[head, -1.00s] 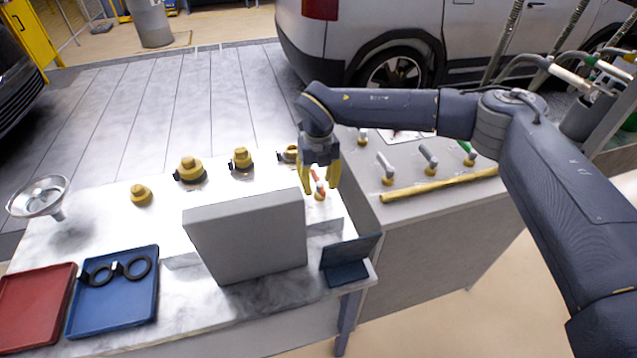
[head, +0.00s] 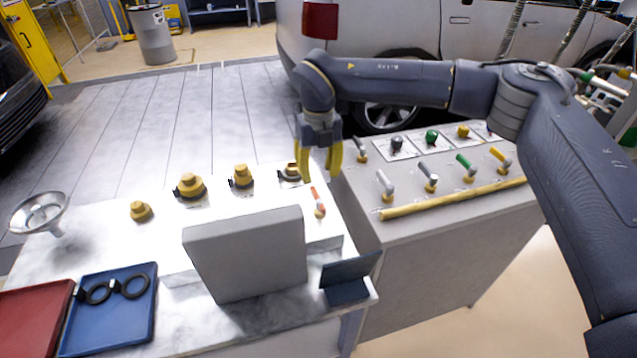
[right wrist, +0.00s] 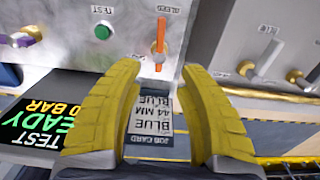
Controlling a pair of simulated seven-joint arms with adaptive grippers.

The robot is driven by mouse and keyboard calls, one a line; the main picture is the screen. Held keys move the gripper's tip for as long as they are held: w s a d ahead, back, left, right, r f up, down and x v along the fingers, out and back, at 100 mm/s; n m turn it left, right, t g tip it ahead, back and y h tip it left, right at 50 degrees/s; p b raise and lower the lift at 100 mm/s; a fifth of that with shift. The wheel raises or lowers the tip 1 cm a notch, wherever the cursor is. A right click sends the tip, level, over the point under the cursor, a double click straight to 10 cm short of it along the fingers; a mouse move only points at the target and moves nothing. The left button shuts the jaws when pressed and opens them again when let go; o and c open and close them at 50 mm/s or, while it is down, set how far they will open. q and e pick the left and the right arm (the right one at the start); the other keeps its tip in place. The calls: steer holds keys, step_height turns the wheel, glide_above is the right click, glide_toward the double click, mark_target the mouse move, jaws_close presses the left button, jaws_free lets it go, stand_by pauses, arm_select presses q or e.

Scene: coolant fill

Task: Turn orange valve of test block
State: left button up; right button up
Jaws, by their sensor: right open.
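The orange valve (head: 318,203) is a small upright lever on the right end of the pale test block (head: 262,203). In the right wrist view the orange lever (right wrist: 160,38) stands roughly vertical in the picture on the block's panel, near a green button (right wrist: 103,31) and a "TEST" label. My right gripper (head: 320,172) is open and empty, fingers pointing down, above and behind the valve in the head view. In the right wrist view the lever is beyond the two yellow fingertips (right wrist: 158,75), in line with the gap and not gripped. My left gripper is not in view.
Several yellow fittings (head: 190,187) line the block's back. A grey box (head: 246,255) and dark display stand (head: 348,278) are in front. A neighbouring bench (head: 405,228) holds several levers and a yellow bar (head: 452,199). A blue tray (head: 112,318) with black rings lies left.

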steer(key=shift+r, duration=0.9)
